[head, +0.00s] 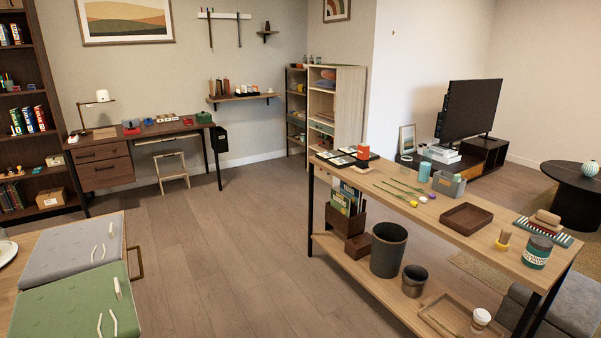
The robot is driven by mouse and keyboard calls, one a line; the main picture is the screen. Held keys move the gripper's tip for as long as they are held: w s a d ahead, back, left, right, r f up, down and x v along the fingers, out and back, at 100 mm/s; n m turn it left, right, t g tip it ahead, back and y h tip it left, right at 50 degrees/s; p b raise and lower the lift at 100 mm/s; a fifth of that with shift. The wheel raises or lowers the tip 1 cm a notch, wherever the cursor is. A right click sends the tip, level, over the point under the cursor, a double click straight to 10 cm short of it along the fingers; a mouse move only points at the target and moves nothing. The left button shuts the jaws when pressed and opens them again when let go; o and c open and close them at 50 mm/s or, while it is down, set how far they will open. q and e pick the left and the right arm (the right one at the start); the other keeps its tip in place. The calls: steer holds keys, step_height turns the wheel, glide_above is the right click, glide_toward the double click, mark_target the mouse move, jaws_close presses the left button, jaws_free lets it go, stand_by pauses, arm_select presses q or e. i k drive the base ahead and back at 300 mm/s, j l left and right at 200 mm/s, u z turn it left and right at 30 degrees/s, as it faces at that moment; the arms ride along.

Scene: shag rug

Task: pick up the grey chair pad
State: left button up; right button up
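The grey chair pad (62,249) lies flat at the left, on a wooden tabletop (22,243). It is square, with button tufts and white ties near its right side. A green chair pad (75,302) lies directly in front of it, its far edge against the grey pad's near edge. I cannot tell whether the two overlap. Neither of my grippers shows in the head view.
A brown handle (137,262) sticks out at the tabletop's right edge. A plate (7,251) is cut off at the left. Open wooden floor (215,265) lies between this table and a long, cluttered wooden table (425,212) at the right. A desk (140,140) stands behind.

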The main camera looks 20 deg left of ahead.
mark_target(59, 253)
steer(key=i+u, duration=0.45)
steer(key=i, duration=0.15)
steer(key=i+l+u, duration=0.2)
steer(key=i+u, duration=0.25)
steer(key=i, duration=0.15)
